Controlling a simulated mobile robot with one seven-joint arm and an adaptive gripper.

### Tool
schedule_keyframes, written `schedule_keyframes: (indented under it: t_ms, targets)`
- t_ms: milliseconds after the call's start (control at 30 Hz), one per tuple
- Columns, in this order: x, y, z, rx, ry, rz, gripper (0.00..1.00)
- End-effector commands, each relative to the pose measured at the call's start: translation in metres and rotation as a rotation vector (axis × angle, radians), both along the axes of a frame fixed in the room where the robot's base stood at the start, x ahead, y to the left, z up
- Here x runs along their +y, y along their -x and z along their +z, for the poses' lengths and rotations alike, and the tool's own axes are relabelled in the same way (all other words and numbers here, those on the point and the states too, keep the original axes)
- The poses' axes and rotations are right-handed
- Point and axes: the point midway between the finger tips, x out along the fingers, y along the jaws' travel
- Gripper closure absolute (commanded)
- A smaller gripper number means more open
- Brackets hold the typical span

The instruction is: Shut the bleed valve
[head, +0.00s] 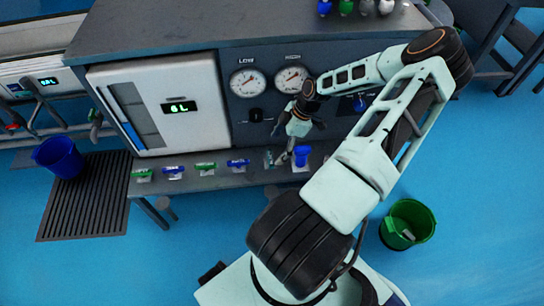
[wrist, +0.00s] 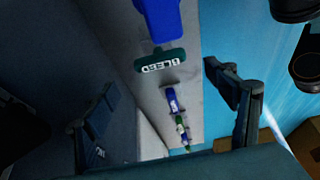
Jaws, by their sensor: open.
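In the wrist view a dark green tag reading BLEED (wrist: 160,62) shows upside down at the end of a blue valve part (wrist: 158,18), which the top edge cuts off. The tag lies ahead of the space between my fingers. My gripper (wrist: 160,80) is open, one finger at each side, with nothing between the tips. In the head view my gripper (head: 277,158) points down over the ledge, just left of a blue piece (head: 301,154) on a pale plate. I cannot tell from these views whether the fingers touch the valve.
Blue and green valves (head: 206,167) line the ledge to the left. Above are the LOW gauge (head: 248,83), the HIGH gauge (head: 292,79) and a white door (head: 160,104). A green bucket (head: 409,222) stands on the floor at right, a blue bucket (head: 59,157) at left.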

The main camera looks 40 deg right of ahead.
Motion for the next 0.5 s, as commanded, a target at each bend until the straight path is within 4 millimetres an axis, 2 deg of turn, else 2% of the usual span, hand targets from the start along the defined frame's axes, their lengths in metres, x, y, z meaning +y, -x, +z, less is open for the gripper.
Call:
schedule_keyframes:
  t_ms: [33, 200, 333, 500]
  targets:
    - [0.005, -0.002, -0.012, 0.000, -0.002, 0.002, 0.22]
    - [0.013, -0.008, -0.038, 0.000, -0.001, 0.000, 0.22]
    - [0.017, -0.011, -0.049, 0.001, 0.000, 0.000, 0.22]
    - [0.019, -0.012, -0.053, 0.001, 0.001, 0.000, 0.22]
